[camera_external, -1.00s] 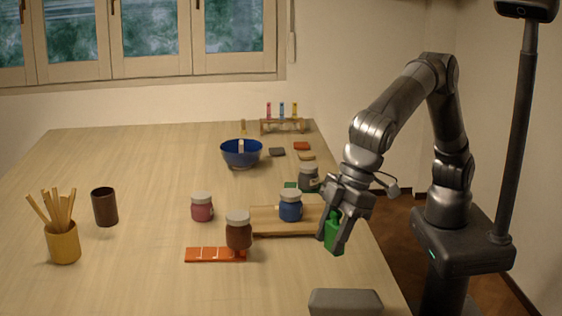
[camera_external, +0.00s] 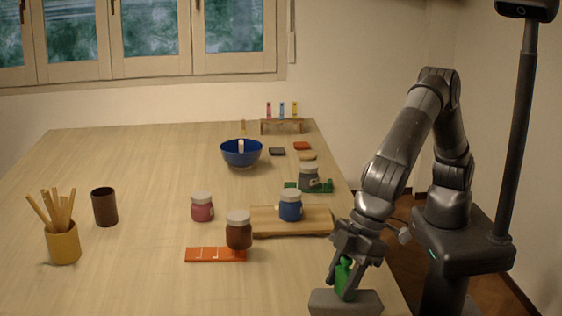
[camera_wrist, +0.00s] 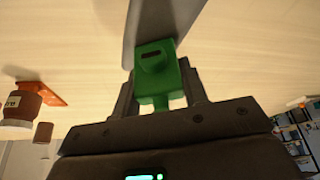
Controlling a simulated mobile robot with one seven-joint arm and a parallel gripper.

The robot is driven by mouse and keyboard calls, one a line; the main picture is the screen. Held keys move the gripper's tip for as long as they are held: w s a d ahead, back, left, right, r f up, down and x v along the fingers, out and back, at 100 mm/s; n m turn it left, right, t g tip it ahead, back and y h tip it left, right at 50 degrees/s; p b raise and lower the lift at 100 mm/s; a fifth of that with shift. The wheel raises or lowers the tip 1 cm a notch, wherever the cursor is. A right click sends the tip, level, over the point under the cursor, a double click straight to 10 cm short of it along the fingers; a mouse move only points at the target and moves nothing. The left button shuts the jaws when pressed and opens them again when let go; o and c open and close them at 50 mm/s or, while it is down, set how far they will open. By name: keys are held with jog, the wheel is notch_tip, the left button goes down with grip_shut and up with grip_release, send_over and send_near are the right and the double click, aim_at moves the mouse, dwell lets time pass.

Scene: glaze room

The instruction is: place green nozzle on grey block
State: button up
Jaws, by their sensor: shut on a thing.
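My gripper (camera_external: 346,280) is shut on the green nozzle (camera_external: 343,272), which is upright between the fingers. The nozzle also shows in the wrist view (camera_wrist: 157,72), with a dark slot on its face. The grey block (camera_external: 346,303) lies at the front right edge of the table, directly below the nozzle in the external view. In the wrist view the grey block (camera_wrist: 160,22) is just beyond the nozzle's end. I cannot tell whether the nozzle touches the block; the fingers hide part of its lower end.
A wooden board (camera_external: 275,222) with a blue jar (camera_external: 290,205) lies behind the block. A brown jar (camera_external: 238,230) and an orange strip (camera_external: 215,254) are left of it. A green mat (camera_external: 322,186) and a grey jar (camera_external: 308,176) stand farther back. The front middle of the table is clear.

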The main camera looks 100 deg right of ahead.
jog(key=o, duration=1)
jog(key=shift+f, duration=0.1)
jog(key=shift+c, duration=0.2)
jog(key=v, duration=1.2)
